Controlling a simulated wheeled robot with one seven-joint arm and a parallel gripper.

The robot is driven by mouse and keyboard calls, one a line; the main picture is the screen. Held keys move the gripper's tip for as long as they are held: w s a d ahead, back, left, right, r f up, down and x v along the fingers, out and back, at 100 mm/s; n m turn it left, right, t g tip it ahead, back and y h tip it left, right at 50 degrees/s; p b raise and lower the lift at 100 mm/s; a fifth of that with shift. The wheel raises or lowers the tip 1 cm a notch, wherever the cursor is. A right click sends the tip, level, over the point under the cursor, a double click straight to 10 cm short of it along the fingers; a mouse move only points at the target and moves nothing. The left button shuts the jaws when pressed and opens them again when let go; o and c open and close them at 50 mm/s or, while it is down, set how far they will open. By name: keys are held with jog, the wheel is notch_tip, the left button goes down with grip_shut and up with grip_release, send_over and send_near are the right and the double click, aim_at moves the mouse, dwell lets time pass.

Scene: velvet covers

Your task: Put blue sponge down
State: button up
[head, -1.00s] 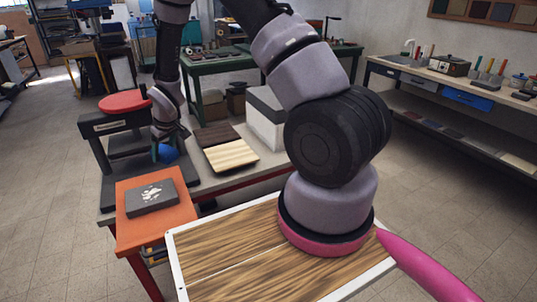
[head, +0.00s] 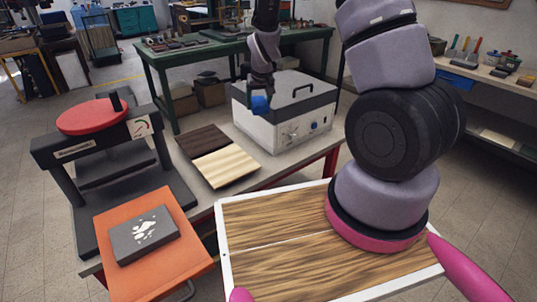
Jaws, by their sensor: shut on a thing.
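My gripper (head: 259,91) is shut on the blue sponge (head: 260,105). It holds the sponge in front of the grey-and-white box machine (head: 284,122), near its top left edge. The sponge looks raised above the table (head: 262,163); whether it touches the machine I cannot tell. My fingertips are small and dark in this view, and the sponge's far side is hidden.
A press with a round red top (head: 92,117) stands at the left. A dark block with white marks (head: 144,238) lies on an orange board (head: 182,257). Dark and pale wooden boards (head: 228,167) lie between press and machine. A green bench (head: 160,68) stands behind.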

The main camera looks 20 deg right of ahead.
notch_tip(320, 180, down, 18)
jog(key=shift+d+r, duration=0.15)
dwell(0.3)
jog(key=shift+f, duration=0.6)
